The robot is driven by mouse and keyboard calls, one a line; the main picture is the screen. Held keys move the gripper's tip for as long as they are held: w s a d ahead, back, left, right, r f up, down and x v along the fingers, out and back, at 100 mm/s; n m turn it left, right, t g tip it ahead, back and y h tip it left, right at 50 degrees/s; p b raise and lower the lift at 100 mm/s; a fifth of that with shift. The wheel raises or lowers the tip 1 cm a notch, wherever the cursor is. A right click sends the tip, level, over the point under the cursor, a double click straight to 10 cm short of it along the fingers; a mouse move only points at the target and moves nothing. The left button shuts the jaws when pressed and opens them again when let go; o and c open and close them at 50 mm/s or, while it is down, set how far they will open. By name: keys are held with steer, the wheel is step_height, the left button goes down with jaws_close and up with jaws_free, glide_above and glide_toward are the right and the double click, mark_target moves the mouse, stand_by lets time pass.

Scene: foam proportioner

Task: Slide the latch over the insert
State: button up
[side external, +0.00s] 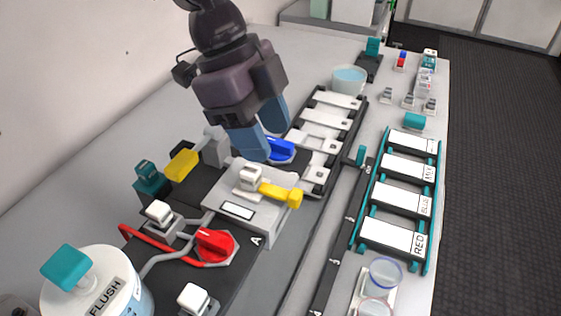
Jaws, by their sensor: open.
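The grey block marked A (262,219) stands on a black base plate in the middle of the side external view. A white square-topped piece (250,180), which may be the insert, stands on its top. A yellow lever (281,194), which may be the latch, runs from beside that piece to a knob past the block's right edge. My gripper (259,128) is above and just behind the block, pointing down, with its blue fingers apart and nothing seen between them. The fingers partly hide the block's far side and a blue knob (281,149).
A red knob (214,244) and a FLUSH container (97,289) are at the front left. A yellow handle (181,165) is left of the block. A black rack of white plates (322,143) lies behind, and a teal rack of labelled plates (399,200) is at right.

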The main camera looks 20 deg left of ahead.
steer(key=v, duration=0.3)
steer(key=shift+a+r, duration=0.15)
steer(key=shift+r, duration=0.1)
stand_by(0.4)
steer(key=s+a+r+n+t+y, duration=0.2)
steer(key=s+a+n, duration=0.7)
steer(key=a, duration=0.5)
steer(key=s+a+r+n+t+y, duration=0.2)
steer(key=s+a+n, duration=0.7)
steer(key=a, duration=0.6)
steer(key=shift+s+a+r+t, duration=0.15)
steer(key=shift+s+a+t, duration=0.15)
steer(key=shift+s+t, duration=0.7)
steer(key=shift+s, duration=0.2)
